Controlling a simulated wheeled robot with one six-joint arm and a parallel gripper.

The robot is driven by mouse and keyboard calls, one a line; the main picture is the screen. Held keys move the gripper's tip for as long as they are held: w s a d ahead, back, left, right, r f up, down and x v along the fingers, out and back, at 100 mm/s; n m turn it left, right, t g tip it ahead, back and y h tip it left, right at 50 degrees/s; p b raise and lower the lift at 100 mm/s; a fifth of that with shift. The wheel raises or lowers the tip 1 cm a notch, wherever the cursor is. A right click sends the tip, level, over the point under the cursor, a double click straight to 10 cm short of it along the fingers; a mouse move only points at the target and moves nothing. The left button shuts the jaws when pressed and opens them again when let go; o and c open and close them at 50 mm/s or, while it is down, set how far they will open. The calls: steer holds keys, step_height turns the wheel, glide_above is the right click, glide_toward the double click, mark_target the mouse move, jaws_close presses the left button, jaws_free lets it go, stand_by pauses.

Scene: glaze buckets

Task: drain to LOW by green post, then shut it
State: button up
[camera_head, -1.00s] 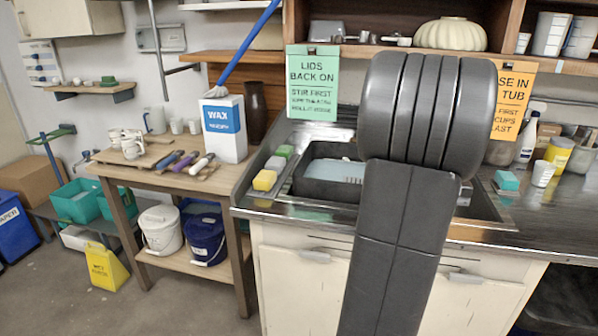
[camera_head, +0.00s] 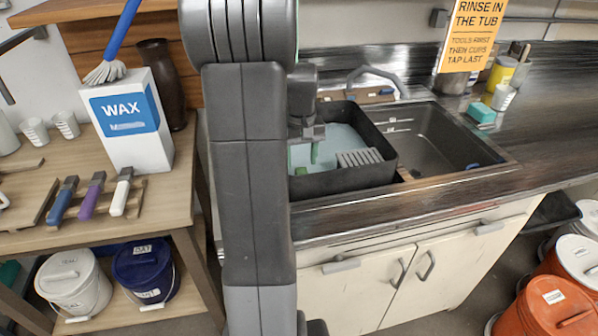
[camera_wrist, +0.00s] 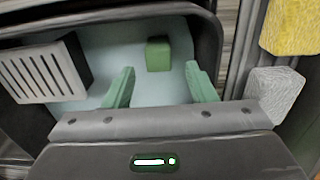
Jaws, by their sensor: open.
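My gripper (camera_wrist: 160,86) is open, with two green fingers pointing into a dark tub (camera_wrist: 110,17) holding pale blue liquid. A small green post (camera_wrist: 158,54) stands in the tub, beyond and between the fingertips, with nothing gripped. In the head view the black tub (camera_head: 345,182) sits in the left part of the sink, and my gripper (camera_head: 314,152) hangs over it. My arm hides the tub's left side. The empty dark basin (camera_head: 435,140) to its right has small white marks (camera_head: 400,130) on its back wall, too small to read. I cannot make out a drain valve.
A grey slotted block (camera_wrist: 42,72) is in the tub. A yellow sponge (camera_wrist: 290,25) and a pale grey sponge (camera_wrist: 275,92) lie beside it. A curved faucet (camera_head: 375,72) stands behind. Left is a bench with a wax box (camera_head: 130,150); orange buckets (camera_head: 550,305) stand right.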

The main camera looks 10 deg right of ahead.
mark_target(302, 170)
steer(key=shift+s+d+f, duration=0.1)
steer(key=shift+f, duration=2.6)
